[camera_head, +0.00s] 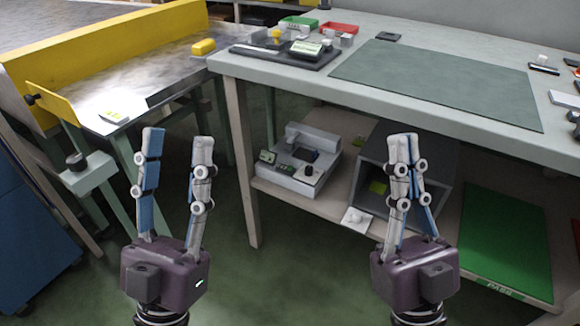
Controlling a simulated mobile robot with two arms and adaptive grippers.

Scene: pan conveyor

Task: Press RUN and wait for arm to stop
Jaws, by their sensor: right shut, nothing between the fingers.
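No button marked RUN can be read in the head view. A metal-topped conveyor (150,72) with a yellow side guard (95,55) stands at the upper left. A dark knob on a pale bracket (88,175) sits at its near leg. My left gripper (178,145) is raised in front of the conveyor's near end, open and empty. My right gripper (407,148) is raised before the workbench (300,83), shut and empty. No other moving arm can be made out.
A green mat (440,82) lies on the workbench, with a dark tray (280,55) of small items beside it. The lower shelf holds a white machine (300,160), a grey open box (440,175) and a green board (505,240). Floor shows between my grippers.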

